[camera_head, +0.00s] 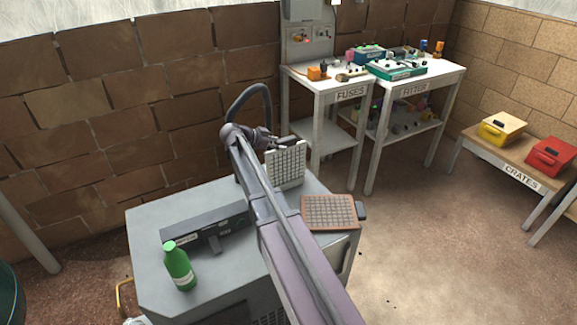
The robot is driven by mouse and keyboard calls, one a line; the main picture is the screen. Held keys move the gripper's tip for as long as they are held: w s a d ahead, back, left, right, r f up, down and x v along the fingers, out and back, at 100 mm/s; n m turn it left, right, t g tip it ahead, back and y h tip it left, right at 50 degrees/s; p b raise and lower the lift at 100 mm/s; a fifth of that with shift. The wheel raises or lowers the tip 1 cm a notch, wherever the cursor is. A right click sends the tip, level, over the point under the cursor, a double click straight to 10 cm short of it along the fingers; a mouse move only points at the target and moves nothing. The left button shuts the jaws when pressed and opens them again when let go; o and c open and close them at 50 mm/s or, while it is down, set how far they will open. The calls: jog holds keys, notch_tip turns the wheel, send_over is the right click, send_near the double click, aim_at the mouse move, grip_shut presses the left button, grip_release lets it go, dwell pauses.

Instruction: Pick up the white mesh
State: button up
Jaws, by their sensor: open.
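The white mesh (286,168) is a pale square grid panel. It appears upright or steeply tilted near the back right of the grey bench (150,218). My gripper (289,142) is open at the mesh's upper edge, with my arm reaching over the bench from the front. The picture is too small to tell whether the fingers touch the mesh or are around its edge. My arm hides part of the bench and possibly the mesh's lower left.
A brown-framed grid tray (328,212) lies flat at the bench's right. A green bottle (178,266) and a dark grey box (204,229) stand left of my arm. The FUSES table (345,84) stands behind, with yellow (502,129) and red (551,156) crates farther right.

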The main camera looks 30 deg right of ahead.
aim_at(286, 145)
jog(key=shift+b+x, duration=0.75)
jog(key=shift+x, duration=1.1)
grip_shut()
